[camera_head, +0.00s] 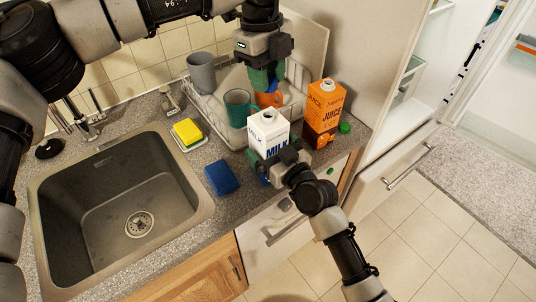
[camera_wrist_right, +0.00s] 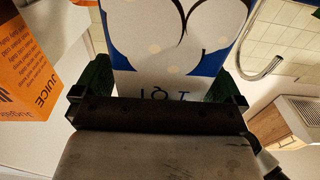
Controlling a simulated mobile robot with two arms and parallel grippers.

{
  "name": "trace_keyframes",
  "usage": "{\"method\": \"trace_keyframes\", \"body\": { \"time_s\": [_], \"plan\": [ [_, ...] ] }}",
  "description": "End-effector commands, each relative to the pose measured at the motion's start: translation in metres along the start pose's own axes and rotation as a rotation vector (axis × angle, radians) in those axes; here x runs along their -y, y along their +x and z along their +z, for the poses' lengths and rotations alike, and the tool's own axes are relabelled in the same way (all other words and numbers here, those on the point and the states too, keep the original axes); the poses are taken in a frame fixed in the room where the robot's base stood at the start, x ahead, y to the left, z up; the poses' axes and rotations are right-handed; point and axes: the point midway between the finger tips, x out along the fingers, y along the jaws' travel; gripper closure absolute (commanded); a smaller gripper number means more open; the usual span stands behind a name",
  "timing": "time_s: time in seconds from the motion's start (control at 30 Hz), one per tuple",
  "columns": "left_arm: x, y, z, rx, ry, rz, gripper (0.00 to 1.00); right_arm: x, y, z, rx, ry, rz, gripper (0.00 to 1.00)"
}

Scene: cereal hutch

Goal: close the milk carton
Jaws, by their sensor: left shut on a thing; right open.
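The white and blue milk carton (camera_head: 268,128) stands upright near the counter's front edge, its round top spout uncapped. My left gripper (camera_head: 266,84) is above and behind the carton, pointing down. It is shut on a small blue thing, apparently the milk cap, mostly hidden by the green fingers. My right gripper (camera_head: 277,160) is low at the carton's front. In the right wrist view, the green fingers of my right gripper (camera_wrist_right: 160,85) stand either side of the milk carton (camera_wrist_right: 175,40); I cannot tell whether they touch it.
An orange juice carton (camera_head: 324,108) stands right of the milk, with a green cap (camera_head: 344,128) beside it. A dish rack (camera_head: 215,98) with a teal mug (camera_head: 238,107) and an orange mug (camera_head: 270,99) is behind.

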Motion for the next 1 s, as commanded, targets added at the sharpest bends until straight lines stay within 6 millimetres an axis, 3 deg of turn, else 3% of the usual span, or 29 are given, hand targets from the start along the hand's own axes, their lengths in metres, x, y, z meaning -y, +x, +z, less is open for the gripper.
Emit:
{"method": "trace_keyframes", "body": {
  "time_s": [0.4,0.83,1.0],
  "plan": [
    [0.0,0.0,-0.0001,0.0,0.0,0.0,0.88,0.0002,0.0062,0.0,0.0,0.001,0.0,0.02],
    [0.0,0.0,-0.0001,0.0,0.0,0.0,0.88,0.0,0.0059,0.0,0.0,0.0,0.0,0.67],
    [-0.0001,0.0066,0.0009,-0.001,0.0,0.001,0.88,0.0,0.0059,0.0001,0.0,0.0,0.0,0.68]
  ]
}}
